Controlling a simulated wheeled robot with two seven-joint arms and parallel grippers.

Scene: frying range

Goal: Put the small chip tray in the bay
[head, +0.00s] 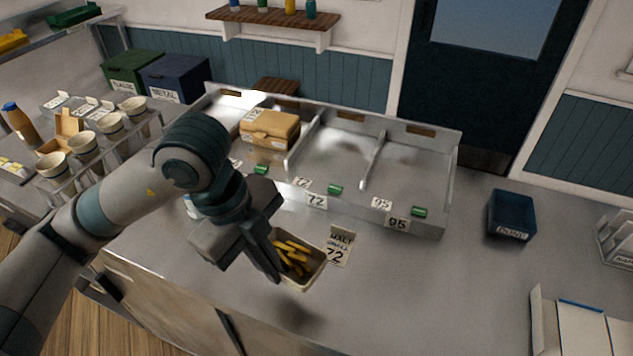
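The small chip tray (311,274), pale and filled with yellow chips, is in my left gripper (274,272). The gripper's fingers are at the tray's left wall and look shut on it; the far finger is partly hidden. A shadow below suggests the tray is held above the counter, in front of the bays. The metal bay rack (455,175) has divided bays. The middle bay (328,150) and the right bay (408,180) look empty. A brown carton (270,130) sits in the left bay. My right gripper is not in view.
A card marked 72 (338,246) is just right of the tray. Number plates 72 (317,201) and 95 (397,224) and green clips line the rack front. A dark blue bin (512,215) stands right. Cups (84,146) stand left. The right counter has clear room.

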